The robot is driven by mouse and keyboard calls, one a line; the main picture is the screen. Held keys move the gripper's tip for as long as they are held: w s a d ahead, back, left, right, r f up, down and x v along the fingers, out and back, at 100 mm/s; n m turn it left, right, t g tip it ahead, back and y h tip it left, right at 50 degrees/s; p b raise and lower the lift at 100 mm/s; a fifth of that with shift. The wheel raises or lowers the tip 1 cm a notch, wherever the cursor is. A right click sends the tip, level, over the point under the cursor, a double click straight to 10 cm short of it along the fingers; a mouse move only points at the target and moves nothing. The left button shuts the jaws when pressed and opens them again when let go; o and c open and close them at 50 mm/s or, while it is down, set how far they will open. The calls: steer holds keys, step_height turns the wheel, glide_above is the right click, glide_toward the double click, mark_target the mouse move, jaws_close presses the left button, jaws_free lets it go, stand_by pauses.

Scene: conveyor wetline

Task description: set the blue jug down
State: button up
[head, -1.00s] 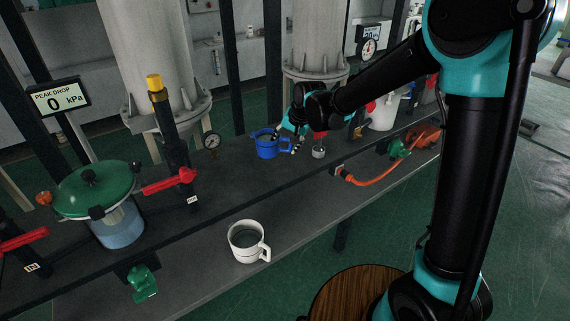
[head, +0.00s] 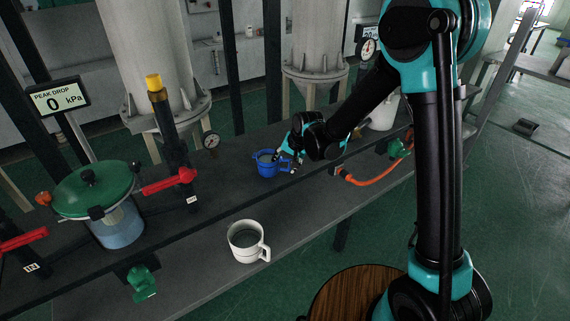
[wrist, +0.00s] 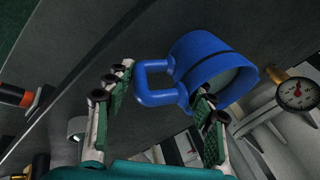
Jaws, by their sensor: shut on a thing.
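A white mug (head: 243,252) stands on the lower front ledge. A green-lidded vessel (head: 93,190) and red-handled valve (head: 168,182) are on the left. Bench between valve and jug is clear.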

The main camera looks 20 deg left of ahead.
steer(key=shift+f, duration=0.1)
steer(key=o, duration=1.7)
steer(key=v, duration=1.2)
steer(key=s+d+f+t+h, duration=0.1)
steer(key=s+d+h, duration=0.15)
steer(key=d, duration=1.75)
steer(key=shift+h, duration=0.85)
steer(key=s+d+f, duration=0.2)
steer(key=s+d, duration=0.2)
steer(key=d, duration=0.1)
steer(key=s+d+f, duration=0.2)
steer(key=s+d, duration=0.3)
steer(key=d, duration=0.1)
steer(key=s+d+f, duration=0.2)
steer(key=s+d, duration=0.3)
steer(key=shift+d, duration=0.4)
